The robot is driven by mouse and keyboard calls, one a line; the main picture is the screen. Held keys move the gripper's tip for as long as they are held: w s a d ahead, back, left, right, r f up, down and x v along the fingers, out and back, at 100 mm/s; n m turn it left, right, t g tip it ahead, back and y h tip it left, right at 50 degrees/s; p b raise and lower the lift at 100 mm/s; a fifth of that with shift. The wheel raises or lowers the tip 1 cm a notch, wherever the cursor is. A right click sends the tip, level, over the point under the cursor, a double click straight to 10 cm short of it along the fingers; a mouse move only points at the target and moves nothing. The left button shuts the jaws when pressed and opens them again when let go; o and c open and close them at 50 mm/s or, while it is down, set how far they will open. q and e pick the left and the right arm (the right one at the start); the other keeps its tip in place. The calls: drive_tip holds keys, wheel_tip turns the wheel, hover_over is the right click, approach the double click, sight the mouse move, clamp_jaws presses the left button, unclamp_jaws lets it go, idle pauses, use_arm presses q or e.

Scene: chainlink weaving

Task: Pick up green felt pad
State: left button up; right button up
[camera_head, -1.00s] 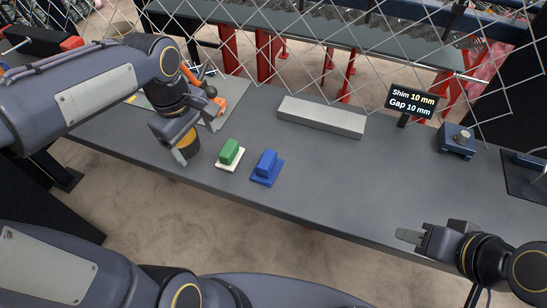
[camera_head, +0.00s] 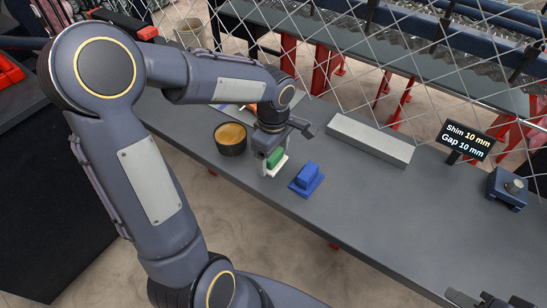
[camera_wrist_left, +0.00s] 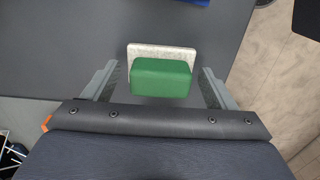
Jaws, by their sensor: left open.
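The green felt pad (camera_head: 275,157) is a green block on a white base (camera_head: 279,167), on the grey table. In the left wrist view the green block (camera_wrist_left: 161,78) lies between the two fingers, with its white base (camera_wrist_left: 162,50) showing beyond it. My left gripper (camera_head: 268,162) is open and directly at the pad; gaps show on both sides of it. My right gripper (camera_head: 482,302) is only partly in view at the bottom right, and its fingertips are cut off.
A blue block on a blue base (camera_head: 307,177) sits just right of the pad. A dark round pot with a tan top (camera_head: 231,137) stands to the left. A long grey bar (camera_head: 370,139), a display sign (camera_head: 467,141) and a chainlink mesh (camera_head: 400,55) lie behind.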

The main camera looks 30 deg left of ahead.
use_arm(q)
drive_tip(key=c, duration=0.8)
drive_tip(key=shift+r, duration=0.1)
drive_tip(key=shift+r, duration=0.45)
wheel_tip(320, 180, up, 2)
drive_tip(key=shift+r, duration=0.25)
drive_tip(key=shift+s+d+r+b, duration=0.3)
drive_tip(key=shift+s+d+r, duration=0.7)
drive_tip(key=shift+s+r, duration=0.85)
drive_tip(key=shift+s+d+r+b, duration=0.3)
drive_tip(key=shift+s+d+r, duration=0.85)
drive_tip(key=shift+s, duration=1.25)
drive_tip(key=shift+s+d+r+b, duration=0.3)
drive_tip(key=shift+s+d+r, duration=0.55)
drive_tip(key=shift+s+r, duration=1.1)
drive_tip(key=shift+s+f, duration=0.15)
drive_tip(key=shift+f, duration=0.05)
